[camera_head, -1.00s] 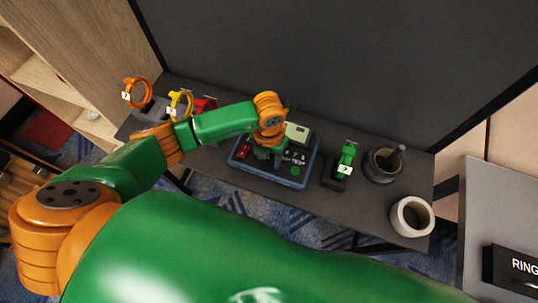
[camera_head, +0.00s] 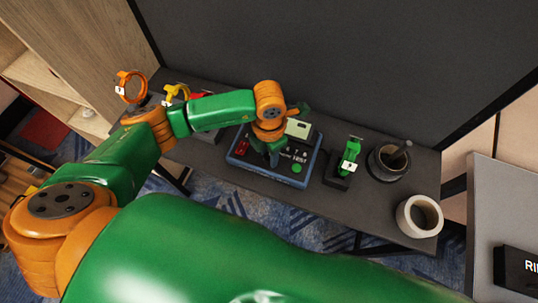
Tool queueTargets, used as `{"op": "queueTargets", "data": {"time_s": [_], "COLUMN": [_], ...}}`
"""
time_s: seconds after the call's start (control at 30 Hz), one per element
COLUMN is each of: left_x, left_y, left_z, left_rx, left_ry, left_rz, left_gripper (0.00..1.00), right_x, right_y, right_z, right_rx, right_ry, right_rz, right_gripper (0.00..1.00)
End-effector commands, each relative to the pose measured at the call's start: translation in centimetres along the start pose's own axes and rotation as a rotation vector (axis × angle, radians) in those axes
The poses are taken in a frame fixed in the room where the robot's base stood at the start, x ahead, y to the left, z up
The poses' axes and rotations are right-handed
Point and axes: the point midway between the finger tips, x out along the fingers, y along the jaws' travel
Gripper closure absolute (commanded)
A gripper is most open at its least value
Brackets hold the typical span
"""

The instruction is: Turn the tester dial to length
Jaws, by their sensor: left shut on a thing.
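The tester (camera_head: 305,165) is a dark box with a blue rim, a pale display (camera_head: 298,129), red parts on its left and a green button (camera_head: 296,168). It sits on the dark table (camera_head: 380,205). My left arm comes in from the left, and my left gripper (camera_head: 275,158) points down over the middle of the tester. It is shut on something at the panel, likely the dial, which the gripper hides. The dial's setting cannot be read. My right gripper is not in view.
Orange (camera_head: 130,86), yellow (camera_head: 175,93) and red (camera_head: 199,96) items stand on the table's left. Right of the tester are a green item on a stand (camera_head: 349,158), a dark pot (camera_head: 388,163) and a white cup (camera_head: 418,216). A dark panel rises behind.

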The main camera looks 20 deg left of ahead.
Motion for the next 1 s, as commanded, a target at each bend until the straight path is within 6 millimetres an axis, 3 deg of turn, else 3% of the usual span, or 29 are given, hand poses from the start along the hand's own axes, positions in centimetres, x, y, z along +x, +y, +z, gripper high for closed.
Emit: {"op": "queueTargets", "data": {"time_s": [0.6, 1.0], "left_x": [0.5, 0.2], "left_y": [0.1, 0.0], "left_z": [0.1, 0.1], "left_rx": [0.557, 0.769], "left_ry": [-0.005, -0.004], "left_rz": [0.004, 0.003], "left_gripper": [1.00, 1.00], "right_x": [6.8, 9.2], "right_y": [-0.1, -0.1], "right_z": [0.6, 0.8], "right_rx": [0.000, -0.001], "right_ry": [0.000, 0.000], "right_rz": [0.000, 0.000], "right_gripper": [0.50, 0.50]}}
